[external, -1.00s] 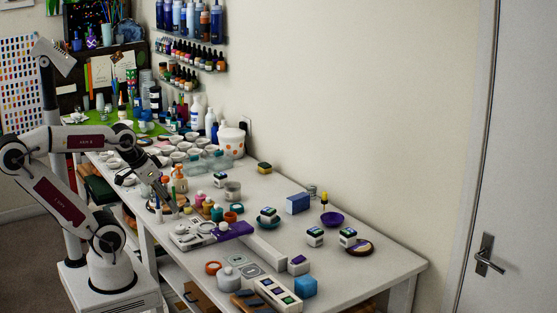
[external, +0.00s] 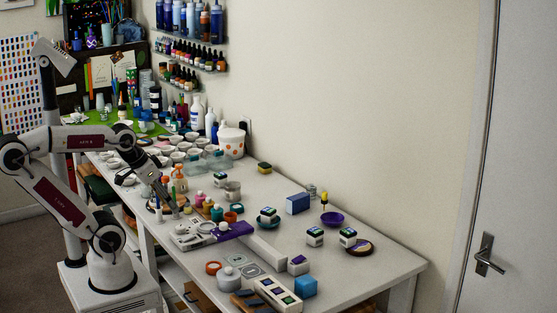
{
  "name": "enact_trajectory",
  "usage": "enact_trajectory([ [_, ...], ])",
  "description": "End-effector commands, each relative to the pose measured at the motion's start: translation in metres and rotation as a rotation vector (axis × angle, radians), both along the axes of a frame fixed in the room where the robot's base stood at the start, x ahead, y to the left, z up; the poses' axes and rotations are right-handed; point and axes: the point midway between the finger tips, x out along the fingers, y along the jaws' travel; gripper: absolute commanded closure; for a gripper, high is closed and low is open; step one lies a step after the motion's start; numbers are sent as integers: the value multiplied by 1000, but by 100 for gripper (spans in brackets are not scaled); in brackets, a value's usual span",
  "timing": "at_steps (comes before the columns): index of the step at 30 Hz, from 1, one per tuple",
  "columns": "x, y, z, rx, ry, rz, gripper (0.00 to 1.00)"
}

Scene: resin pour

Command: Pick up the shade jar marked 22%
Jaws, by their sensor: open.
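Several small white jars with dark, green-edged lids stand on the white table; their marks are too small to read, so I cannot tell which is 22%. One jar (external: 220,179) is at the back, beside a grey metal can. A second jar (external: 267,214) sits on a teal dish. A third jar (external: 315,236) stands on the bare table. A fourth jar (external: 348,237) is at the right, by a dark round dish (external: 360,247). My gripper (external: 174,210) is open over the left part of the table, near small bottles and apart from all these jars.
A white tray with a purple part (external: 232,229) lies just right of my gripper. Small coloured bottles (external: 207,208) crowd close by. A blue box (external: 298,203), a purple bowl (external: 332,218) and a yellow-topped dropper stand farther right. The right end of the table has free room.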

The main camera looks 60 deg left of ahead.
Motion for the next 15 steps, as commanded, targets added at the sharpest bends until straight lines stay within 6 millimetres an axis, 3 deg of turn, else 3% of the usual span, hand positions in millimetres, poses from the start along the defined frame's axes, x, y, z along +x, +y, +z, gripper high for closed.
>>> enact_trajectory([
  [8, 0, 1, 0, 6, 2, -3, 50],
  [15, 8, 14, -5, 96, 38, -51, 50],
])
